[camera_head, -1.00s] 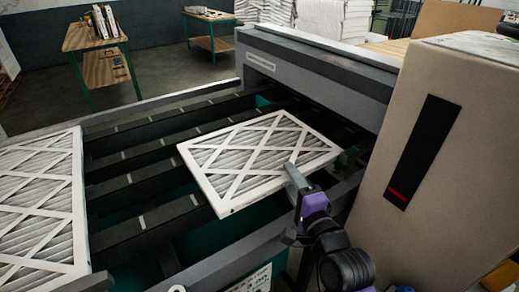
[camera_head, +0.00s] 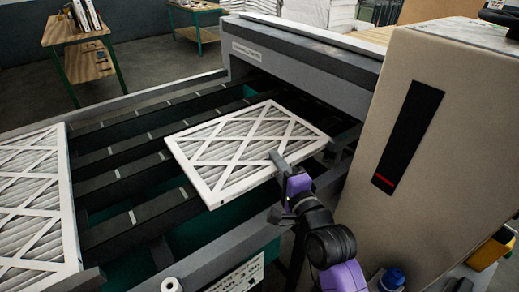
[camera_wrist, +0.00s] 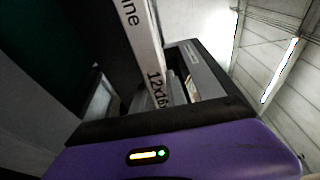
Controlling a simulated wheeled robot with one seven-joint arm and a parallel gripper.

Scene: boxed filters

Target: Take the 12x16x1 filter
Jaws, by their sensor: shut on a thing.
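The filter (camera_head: 245,140) is a flat white-framed pleated panel with crossed white strips. It lies over the dark conveyor rails in the middle of the head view. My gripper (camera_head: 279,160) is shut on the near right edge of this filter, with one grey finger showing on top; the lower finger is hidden. In the wrist view the filter's white edge (camera_wrist: 140,35) runs up from my gripper and carries print that reads in part "12x16". The rest of the label is cut off.
A second, larger-looking filter (camera_head: 35,200) lies at the left on the conveyor (camera_head: 125,175). A grey machine housing (camera_head: 300,60) spans the back, and a tall beige cabinet (camera_head: 430,150) stands close to the right of my arm. Wooden-topped benches (camera_head: 75,27) stand behind.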

